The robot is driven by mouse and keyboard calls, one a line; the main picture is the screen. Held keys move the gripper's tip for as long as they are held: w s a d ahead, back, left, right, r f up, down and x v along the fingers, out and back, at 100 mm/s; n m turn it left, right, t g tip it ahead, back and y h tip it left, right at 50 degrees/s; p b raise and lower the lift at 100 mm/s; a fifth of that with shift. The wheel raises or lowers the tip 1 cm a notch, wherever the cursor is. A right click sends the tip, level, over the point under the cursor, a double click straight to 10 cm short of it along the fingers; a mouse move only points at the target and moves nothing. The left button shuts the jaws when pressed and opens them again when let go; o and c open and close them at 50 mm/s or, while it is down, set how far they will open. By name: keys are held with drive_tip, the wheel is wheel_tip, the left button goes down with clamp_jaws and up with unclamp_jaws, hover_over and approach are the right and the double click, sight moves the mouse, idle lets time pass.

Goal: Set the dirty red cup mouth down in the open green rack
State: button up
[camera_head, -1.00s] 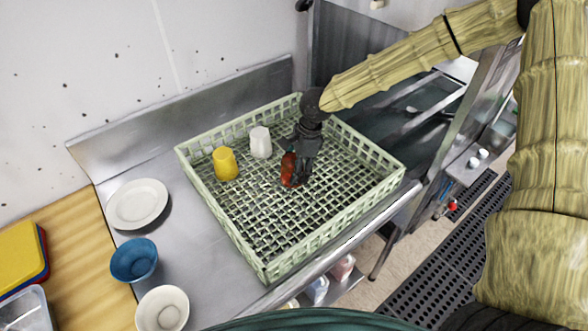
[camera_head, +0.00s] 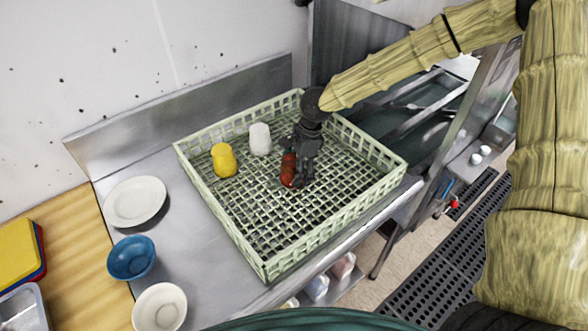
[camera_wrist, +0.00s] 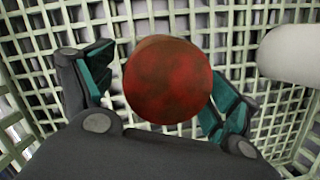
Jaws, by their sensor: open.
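The red cup (camera_head: 288,170) stands in the open green rack (camera_head: 252,261), partly hidden by my gripper in the head view. In the wrist view the red cup (camera_wrist: 167,80) shows a round, closed, dark-smudged end towards the camera, so it appears mouth down on the rack's grid. My gripper (camera_head: 301,180) is down inside the rack. In the wrist view my gripper (camera_wrist: 158,92) has its teal-padded fingers apart, one on each side of the cup, with a gap showing at the left finger. Contact at the right finger is hard to tell.
A yellow cup (camera_head: 224,161) and a white cup (camera_head: 260,139) stand in the rack, left of the red cup. A white plate (camera_head: 135,201), a blue bowl (camera_head: 131,258) and a white bowl (camera_head: 160,308) are on the counter to the left. The rack's front part is empty.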

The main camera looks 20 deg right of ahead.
drive_tip(key=v, duration=1.2)
idle(0.4)
